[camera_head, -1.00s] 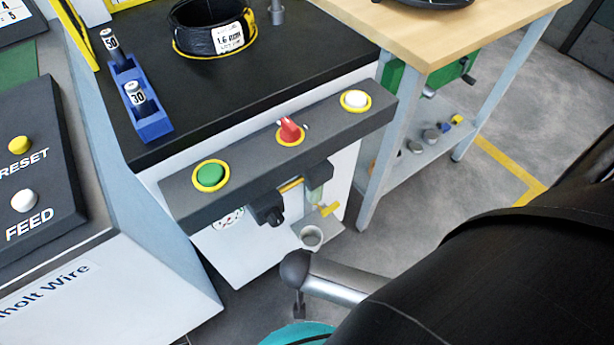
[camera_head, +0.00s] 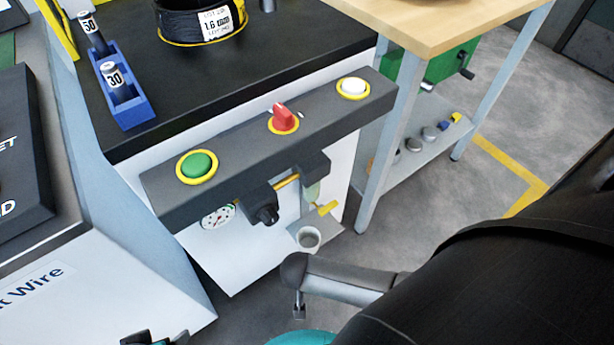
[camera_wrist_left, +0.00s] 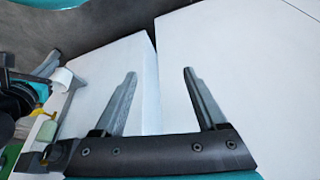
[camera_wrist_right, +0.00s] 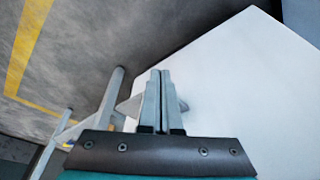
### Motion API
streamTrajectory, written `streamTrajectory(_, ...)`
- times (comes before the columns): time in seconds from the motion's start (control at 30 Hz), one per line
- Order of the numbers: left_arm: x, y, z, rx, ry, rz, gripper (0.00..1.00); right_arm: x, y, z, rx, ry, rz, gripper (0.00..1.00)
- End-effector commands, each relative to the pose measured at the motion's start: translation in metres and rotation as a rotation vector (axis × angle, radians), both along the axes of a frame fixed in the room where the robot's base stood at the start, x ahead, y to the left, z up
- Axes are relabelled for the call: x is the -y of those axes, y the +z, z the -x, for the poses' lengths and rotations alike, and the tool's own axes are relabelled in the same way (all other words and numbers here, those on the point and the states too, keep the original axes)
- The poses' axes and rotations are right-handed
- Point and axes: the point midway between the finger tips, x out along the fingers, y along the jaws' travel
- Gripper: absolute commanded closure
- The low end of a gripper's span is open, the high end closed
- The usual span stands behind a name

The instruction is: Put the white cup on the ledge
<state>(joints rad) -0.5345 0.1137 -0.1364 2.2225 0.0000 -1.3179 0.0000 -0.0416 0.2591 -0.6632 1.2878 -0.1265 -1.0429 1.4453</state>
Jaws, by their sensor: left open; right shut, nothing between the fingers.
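The small white cup (camera_head: 308,238) stands upright on, or right at, the small grey ledge (camera_head: 328,229) low on the front of the white cabinet. The cup also shows at the left of the left wrist view (camera_wrist_left: 61,76). My left gripper (camera_wrist_left: 160,75) is open and empty, facing white panels; only its tip shows at the bottom of the head view (camera_head: 155,338). My right gripper (camera_wrist_right: 159,73) is shut and empty, facing the white cabinet front. In the right wrist view its fingers cover part of a grey plate, and no cup can be seen.
Above the cup hangs a dark control bar (camera_head: 270,150) with green, red and white controls. Beneath it are a gauge (camera_head: 218,215) and a yellow-handled valve (camera_head: 326,208). A wooden table (camera_head: 450,30) with grey legs stands right.

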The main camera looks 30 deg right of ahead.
Motion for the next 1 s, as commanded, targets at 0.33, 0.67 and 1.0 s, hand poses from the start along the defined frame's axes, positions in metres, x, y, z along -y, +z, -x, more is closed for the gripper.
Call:
streamTrajectory(0.33,0.001,0.037,0.000,0.069,-0.002,0.011,0.26,0.012,-0.022,-0.015,0.006,0.001,0.002,1.00)
streamTrajectory(0.67,0.017,0.039,-0.016,0.196,-0.030,0.061,0.26,0.026,-0.020,-0.032,0.001,0.001,0.000,1.00)
streamTrajectory(1.0,0.023,0.038,-0.022,0.238,-0.038,0.079,0.26,0.029,-0.019,-0.035,0.000,0.001,-0.001,1.00)
